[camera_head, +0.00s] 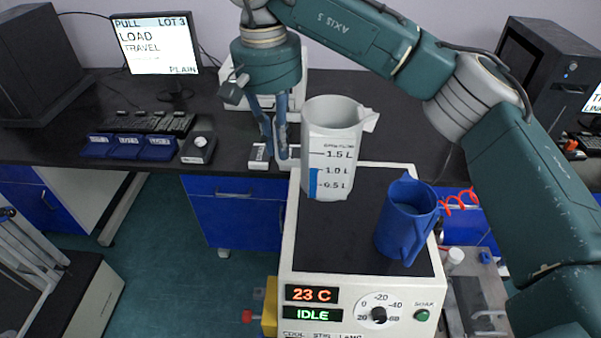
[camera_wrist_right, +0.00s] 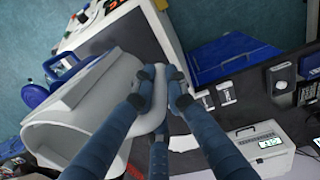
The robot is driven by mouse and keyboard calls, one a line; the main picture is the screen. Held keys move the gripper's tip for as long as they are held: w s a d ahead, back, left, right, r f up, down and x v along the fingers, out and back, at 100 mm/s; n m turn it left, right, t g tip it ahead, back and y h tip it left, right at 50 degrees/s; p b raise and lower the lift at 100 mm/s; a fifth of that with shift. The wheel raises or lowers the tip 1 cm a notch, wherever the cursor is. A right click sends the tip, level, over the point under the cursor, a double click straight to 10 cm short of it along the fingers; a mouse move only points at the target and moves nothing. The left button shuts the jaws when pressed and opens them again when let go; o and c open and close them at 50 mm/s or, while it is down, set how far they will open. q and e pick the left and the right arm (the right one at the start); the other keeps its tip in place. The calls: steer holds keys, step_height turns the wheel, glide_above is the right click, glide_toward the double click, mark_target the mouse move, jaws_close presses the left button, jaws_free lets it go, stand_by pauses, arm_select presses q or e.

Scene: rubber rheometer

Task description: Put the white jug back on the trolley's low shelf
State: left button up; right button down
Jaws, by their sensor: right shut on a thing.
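The white jug (camera_head: 335,150), with litre marks and a blue level strip, is upright over the back left of the dark top (camera_head: 375,185) of a cream control unit. I cannot tell whether its base touches that top. Its spout points right. My right gripper (camera_head: 281,150) is at the jug's left side, shut on its handle. In the right wrist view the fingers (camera_wrist_right: 158,82) close around the handle of the white jug (camera_wrist_right: 75,115). My left gripper is out of view. I cannot make out the trolley's low shelf.
A blue jug (camera_head: 408,220) stands on the unit's top, to the right. A monitor (camera_head: 158,45), keyboard (camera_head: 150,122) and small scale (camera_head: 198,148) are on the black bench (camera_head: 60,150). A pale frame (camera_head: 30,245) is at lower left. Open floor (camera_head: 175,260) lies left of the unit.

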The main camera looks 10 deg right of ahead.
step_height(320, 180, down, 18)
steer(key=p, duration=0.4)
steer(key=shift+p, duration=0.3)
steer(key=shift+f, duration=0.2)
steer(key=c, duration=2.2)
jaws_free()
steer(key=shift+f, duration=0.15)
steer(key=o, duration=0.4)
steer(key=shift+s, duration=0.1)
steer(key=shift+o, duration=0.2)
